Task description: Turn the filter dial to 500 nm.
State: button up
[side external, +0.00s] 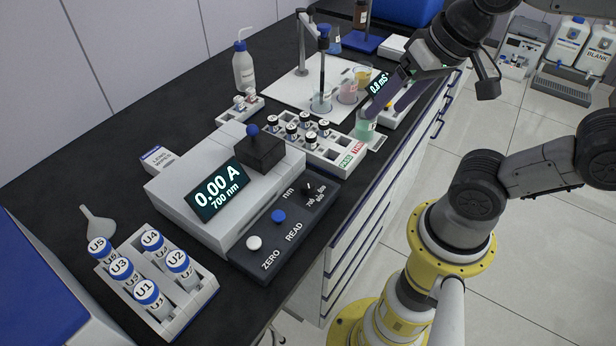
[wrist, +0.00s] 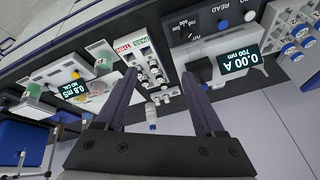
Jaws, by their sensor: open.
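The filter dial (side external: 309,187) is a small dark knob on the right end of the spectrophotometer's black front panel, beside the "nm" label. Its pointer and exact setting are too small to read. The spectrophotometer (side external: 173,187) is a pale box whose display (side external: 218,190) reads 0.00 A and 700 nm; the display also shows in the wrist view (wrist: 236,63). The dial area lies at the top of the wrist view, where the knob is hard to make out. My gripper (side external: 381,100) is open and empty, above the bench's front edge and well to the right of the dial.
Beakers, a probe stand (side external: 322,70) and a meter lie beyond. A blue READ button (side external: 278,216) and white ZERO button (side external: 254,243) sit left of the dial.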

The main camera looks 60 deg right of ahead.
jog(key=w+a+m+g, duration=0.35)
jog(key=w+m, duration=0.25)
jog(key=w, duration=0.2)
jog(key=g, duration=0.2)
send_near(308, 183)
jog(key=shift+n, duration=0.4)
notch_tip(308, 183, down, 9)
jog(key=shift+s+r, duration=0.15)
grip_shut()
